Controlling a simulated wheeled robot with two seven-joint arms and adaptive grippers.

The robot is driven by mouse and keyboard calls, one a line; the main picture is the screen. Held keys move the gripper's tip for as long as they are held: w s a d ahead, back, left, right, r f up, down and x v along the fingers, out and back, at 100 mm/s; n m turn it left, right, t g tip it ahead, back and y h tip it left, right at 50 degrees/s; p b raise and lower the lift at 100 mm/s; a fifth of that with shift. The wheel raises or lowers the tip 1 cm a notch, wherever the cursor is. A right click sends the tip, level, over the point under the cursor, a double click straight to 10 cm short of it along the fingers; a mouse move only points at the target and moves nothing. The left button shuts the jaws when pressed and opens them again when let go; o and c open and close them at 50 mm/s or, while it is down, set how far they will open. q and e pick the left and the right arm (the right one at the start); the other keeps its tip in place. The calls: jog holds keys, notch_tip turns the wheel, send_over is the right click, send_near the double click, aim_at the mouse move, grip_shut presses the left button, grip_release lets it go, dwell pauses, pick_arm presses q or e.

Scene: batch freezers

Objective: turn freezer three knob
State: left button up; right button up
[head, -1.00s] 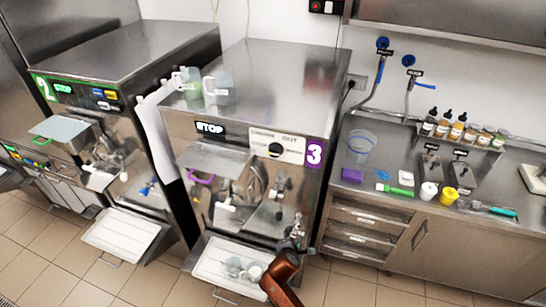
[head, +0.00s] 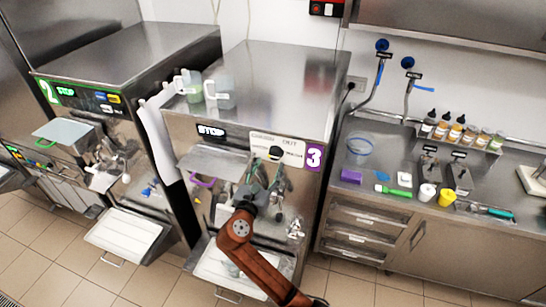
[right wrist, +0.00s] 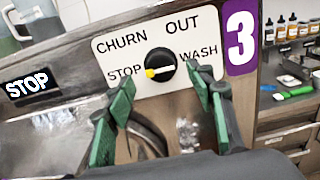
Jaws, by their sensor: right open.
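The freezer three knob (right wrist: 161,63) is a round black dial with a yellow mark on its left side, toward STOP. It sits on a white label plate (right wrist: 119,44) reading CHURN, OUT, STOP and WASH, beside a purple 3 sign (right wrist: 240,35). In the head view freezer three (head: 262,85) stands in the middle, and its knob (head: 276,152) shows just above my gripper. My right gripper (right wrist: 160,86) is open, with green fingers to the left and right of the knob and slightly below it; it also shows in the head view (head: 267,176). I cannot see the left gripper.
Freezer two (head: 120,55) stands to the left. Two clear jugs (head: 203,90) sit on freezer three's top. A white tray (head: 212,262) lies below its front, under my right arm. A steel counter (head: 395,165) with bottles and tools is at the right.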

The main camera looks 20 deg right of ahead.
aim_at(274, 156)
jog(key=x, duration=0.4)
jog(key=shift+p, duration=0.3)
jog(key=shift+w+d, duration=0.4)
jog(key=shift+w, duration=0.15)
jog(key=shift+c, duration=0.6)
jog(key=c, duration=1)
